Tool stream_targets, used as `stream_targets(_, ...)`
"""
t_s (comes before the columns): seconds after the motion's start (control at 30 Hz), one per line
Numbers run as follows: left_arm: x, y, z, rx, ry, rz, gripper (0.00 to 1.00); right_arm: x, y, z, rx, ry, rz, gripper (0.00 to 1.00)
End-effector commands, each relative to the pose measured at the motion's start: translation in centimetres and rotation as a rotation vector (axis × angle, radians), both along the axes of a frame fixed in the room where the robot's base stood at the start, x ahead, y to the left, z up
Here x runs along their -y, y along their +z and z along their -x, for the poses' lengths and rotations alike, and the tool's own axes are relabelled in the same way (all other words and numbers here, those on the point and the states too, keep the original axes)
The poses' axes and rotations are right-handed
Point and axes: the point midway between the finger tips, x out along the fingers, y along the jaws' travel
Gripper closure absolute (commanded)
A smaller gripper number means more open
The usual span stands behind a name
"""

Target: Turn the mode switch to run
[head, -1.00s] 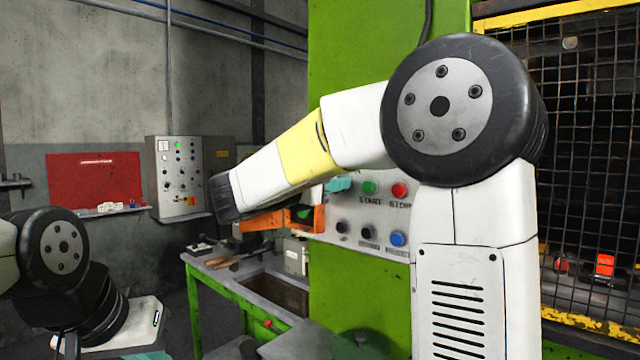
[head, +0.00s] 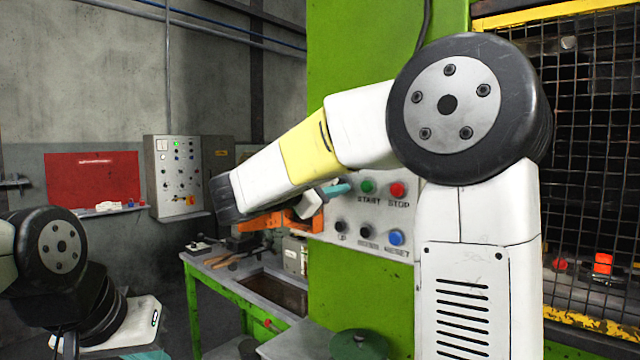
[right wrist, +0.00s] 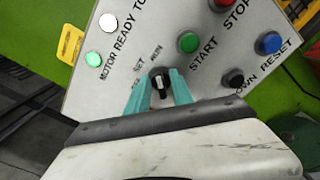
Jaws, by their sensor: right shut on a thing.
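The mode switch (right wrist: 159,85) is a black knob with a white mark on the grey control panel (right wrist: 105,75), seen in the right wrist view. Small SET and RUN labels stand above it; the mark lies roughly along the fingers, and which label it selects is hard to tell. My right gripper (right wrist: 161,79) is shut on the knob, one teal finger on each side. In the head view my right gripper (head: 338,190) reaches the panel's left part and hides the switch. My left arm is at the lower left; a teal bit at the bottom edge may be its gripper, its state unclear.
A green START button (right wrist: 188,42) and a black button (right wrist: 233,78) sit close to the switch. The red STOP button (head: 398,190) and blue RESET button (head: 397,238) are farther right. A lit green lamp (right wrist: 93,59) is at left. A mesh guard (head: 590,150) stands at right.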

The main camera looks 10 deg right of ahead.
Motion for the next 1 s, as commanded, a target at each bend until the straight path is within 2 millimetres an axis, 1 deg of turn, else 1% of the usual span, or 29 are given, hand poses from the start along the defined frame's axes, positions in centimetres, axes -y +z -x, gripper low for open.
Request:
stream_targets(0.23, 0.00, 0.00, 0.00, 0.000, 0.000, 0.000, 1.00, -0.05, -0.09, 0.03, 0.037, 0.001, -0.029, 1.00)
stream_targets(0.63, 0.00, 0.00, 0.00, 0.000, 0.000, 0.000, 1.00, -0.05, -0.10, 0.05, 0.039, 0.001, -0.033, 1.00)
stream_targets(0.67, 0.00, 0.00, 0.00, 0.000, 0.000, 0.000, 1.00, -0.06, -0.11, 0.04, 0.039, 0.001, -0.033, 0.68)
stream_targets(0.9, 0.00, 0.00, 0.00, 0.000, 0.000, 0.000, 1.00, -0.06, -0.07, 0.05, 0.040, 0.001, -0.032, 0.68)
stream_targets(1.0, 0.00, 0.00, 0.00, 0.000, 0.000, 0.000, 1.00, -0.52, -0.07, 0.37, 0.039, 0.001, -0.033, 0.68)
